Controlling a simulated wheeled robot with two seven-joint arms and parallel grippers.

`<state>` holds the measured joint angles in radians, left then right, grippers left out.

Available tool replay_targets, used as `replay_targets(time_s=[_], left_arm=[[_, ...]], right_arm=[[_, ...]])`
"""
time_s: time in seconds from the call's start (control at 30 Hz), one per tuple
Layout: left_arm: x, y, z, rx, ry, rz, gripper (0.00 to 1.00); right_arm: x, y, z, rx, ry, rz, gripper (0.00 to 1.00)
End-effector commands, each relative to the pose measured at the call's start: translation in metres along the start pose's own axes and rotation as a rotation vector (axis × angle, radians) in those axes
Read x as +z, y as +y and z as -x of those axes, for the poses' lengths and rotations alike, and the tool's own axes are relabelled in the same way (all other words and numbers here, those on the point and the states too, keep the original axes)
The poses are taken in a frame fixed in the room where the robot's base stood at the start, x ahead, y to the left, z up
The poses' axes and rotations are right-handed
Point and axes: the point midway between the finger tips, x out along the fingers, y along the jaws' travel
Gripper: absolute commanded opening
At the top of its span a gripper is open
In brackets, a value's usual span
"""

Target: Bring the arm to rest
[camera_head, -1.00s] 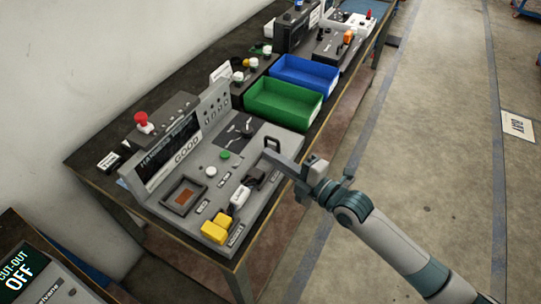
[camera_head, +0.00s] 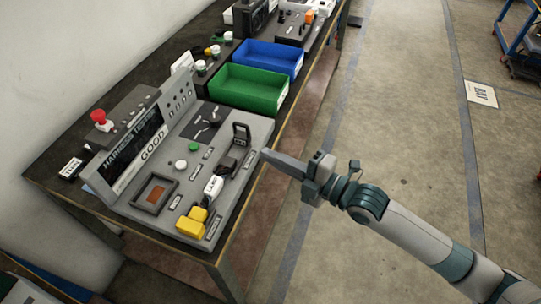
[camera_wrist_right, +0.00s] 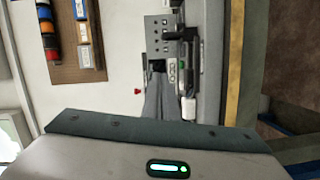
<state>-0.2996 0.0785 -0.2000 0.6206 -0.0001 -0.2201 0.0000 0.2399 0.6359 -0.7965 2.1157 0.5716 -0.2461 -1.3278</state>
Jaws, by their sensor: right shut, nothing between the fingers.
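My right arm (camera_head: 430,237) reaches in from the lower right in the head view. Its gripper (camera_head: 268,156) is shut and empty, with its fingers pointing left toward the front right edge of the grey harness tester (camera_head: 228,190). The fingertips look apart from the tester. The tester's display reads GOOD. A black upright handle (camera_head: 241,134), a white plug (camera_head: 213,187) and a yellow connector (camera_head: 192,222) are on it. In the right wrist view the shut fingers (camera_wrist_right: 158,98) overlap the tester. My left gripper is not in view.
A green bin (camera_head: 247,92) and a blue bin (camera_head: 268,58) stand behind the tester on the dark bench (camera_head: 60,185). A blue cart (camera_head: 518,40) stands far right.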

Motion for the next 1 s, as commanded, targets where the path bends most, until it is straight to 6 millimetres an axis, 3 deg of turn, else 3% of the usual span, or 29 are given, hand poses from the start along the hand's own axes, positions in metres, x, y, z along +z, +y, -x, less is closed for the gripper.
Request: replay_targets(time_s=[0.37, 0.57, 0.67, 0.77, 1.0], left_arm=[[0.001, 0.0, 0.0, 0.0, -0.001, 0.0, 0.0], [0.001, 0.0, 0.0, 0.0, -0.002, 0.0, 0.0], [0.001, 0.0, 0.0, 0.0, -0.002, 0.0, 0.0], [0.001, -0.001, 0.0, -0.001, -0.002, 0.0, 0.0], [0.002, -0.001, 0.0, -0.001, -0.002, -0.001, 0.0]], right_arm=[[0.001, -0.001, -0.001, -0.001, -0.002, -0.002, 0.0], [0.023, -0.021, -0.004, -0.02, -0.054, -0.059, 0.0], [0.049, -0.048, -0.005, -0.042, -0.118, -0.126, 0.0], [0.082, -0.086, -0.002, -0.072, -0.206, -0.224, 0.0], [0.155, -0.212, 0.032, -0.15, -0.463, -0.51, 0.0]])
